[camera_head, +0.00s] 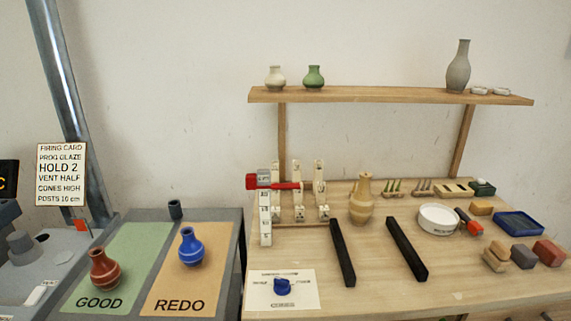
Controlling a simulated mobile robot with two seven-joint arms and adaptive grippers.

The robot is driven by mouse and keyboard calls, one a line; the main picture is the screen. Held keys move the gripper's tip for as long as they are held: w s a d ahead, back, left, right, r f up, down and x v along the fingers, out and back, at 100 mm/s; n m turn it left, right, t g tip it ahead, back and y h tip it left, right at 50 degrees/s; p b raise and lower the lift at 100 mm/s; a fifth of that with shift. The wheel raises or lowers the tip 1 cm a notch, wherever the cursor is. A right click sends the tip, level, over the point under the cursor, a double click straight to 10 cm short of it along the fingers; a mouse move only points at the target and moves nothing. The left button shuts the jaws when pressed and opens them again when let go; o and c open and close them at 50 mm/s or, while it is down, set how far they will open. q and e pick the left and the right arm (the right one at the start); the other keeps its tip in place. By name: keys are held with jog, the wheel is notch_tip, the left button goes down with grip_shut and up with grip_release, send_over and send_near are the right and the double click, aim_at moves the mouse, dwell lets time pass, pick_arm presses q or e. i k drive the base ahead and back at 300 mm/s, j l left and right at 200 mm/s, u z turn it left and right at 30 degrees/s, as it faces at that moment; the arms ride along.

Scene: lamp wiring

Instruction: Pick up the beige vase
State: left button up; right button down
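A beige vase (362,203) with a narrow neck and ringed body stands upright on the wooden table (300,252), right of the small white test pieces. A smaller cream vase (275,77) stands on the shelf above, at its left end. Neither of my grippers shows in the head view, and nothing is seen holding the beige vase.
Two black bars (342,252) (406,248) lie in front of the beige vase. A red-and-grey tool (272,182) is left of it, a white bowl (440,220) right. The wooden shelf (390,95) overhangs behind. Red (104,267) and blue (190,247) vases stand on the left mats.

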aim_at(362, 205)
jog(key=l+z, duration=0.15)
jog(key=l, duration=0.85)
jog(key=l+z, duration=0.15)
jog(key=l, duration=0.85)
jog(key=l+z, duration=0.2)
jog(key=l, duration=0.8)
jog(key=i, duration=0.05)
